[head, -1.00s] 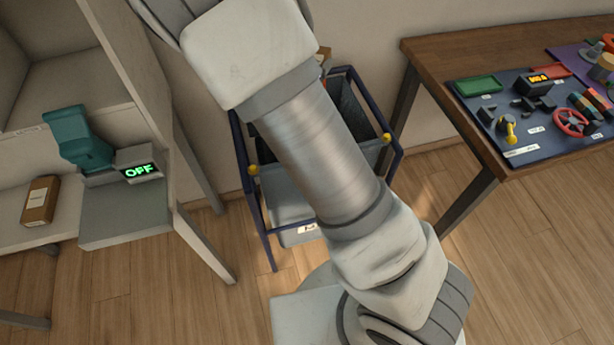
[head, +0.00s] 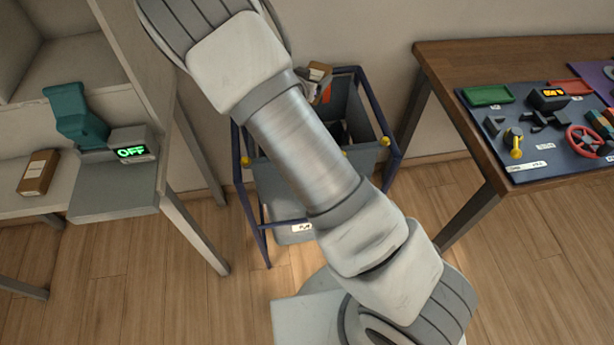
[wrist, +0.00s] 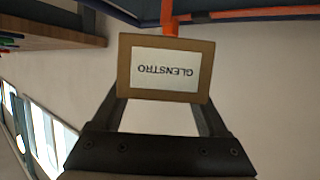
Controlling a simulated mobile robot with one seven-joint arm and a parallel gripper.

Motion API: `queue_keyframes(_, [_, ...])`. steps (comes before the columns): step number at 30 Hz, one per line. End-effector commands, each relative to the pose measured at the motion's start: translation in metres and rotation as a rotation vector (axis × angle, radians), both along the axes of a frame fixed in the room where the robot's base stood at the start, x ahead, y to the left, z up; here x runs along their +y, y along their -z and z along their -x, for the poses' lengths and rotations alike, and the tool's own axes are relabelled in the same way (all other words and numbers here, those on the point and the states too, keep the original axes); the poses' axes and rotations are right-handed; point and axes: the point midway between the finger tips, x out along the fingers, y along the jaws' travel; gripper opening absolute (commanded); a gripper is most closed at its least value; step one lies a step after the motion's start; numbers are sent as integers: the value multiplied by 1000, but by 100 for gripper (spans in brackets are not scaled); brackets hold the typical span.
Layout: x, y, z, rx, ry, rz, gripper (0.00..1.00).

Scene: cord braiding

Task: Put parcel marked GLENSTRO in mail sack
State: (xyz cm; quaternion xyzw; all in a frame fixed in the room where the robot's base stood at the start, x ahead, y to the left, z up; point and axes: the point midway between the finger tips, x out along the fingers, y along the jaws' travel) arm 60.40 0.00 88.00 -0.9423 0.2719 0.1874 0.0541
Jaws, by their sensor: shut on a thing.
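The parcel marked GLENSTRO (wrist: 165,72) is a brown box with a white label, upside down in the wrist view. My gripper (wrist: 160,103) is shut on it, one finger at each side. In the head view a small brown box (head: 318,70), which looks like this parcel, shows beside my arm at the back of the mail sack. The mail sack (head: 369,158) is a grey open-topped bin in a dark blue frame with yellow knobs. My arm hides its left part and most of my gripper. I cannot tell how high the parcel is above the rim.
A shelf unit on the left holds another brown parcel (head: 38,172), a teal device (head: 75,117) and a box reading OFF (head: 132,152). A wooden table (head: 440,62) with a control panel (head: 540,165) stands right of the sack. An orange strip (wrist: 240,14) crosses behind the held parcel.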

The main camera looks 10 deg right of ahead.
Motion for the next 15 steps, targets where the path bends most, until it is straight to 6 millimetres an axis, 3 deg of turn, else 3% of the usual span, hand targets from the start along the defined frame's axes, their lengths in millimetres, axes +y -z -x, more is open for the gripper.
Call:
queue_keyframes(9, [0,42,0,0,0,0,20])
queue_keyframes(15, [0,50,0,-1,0,1,20])
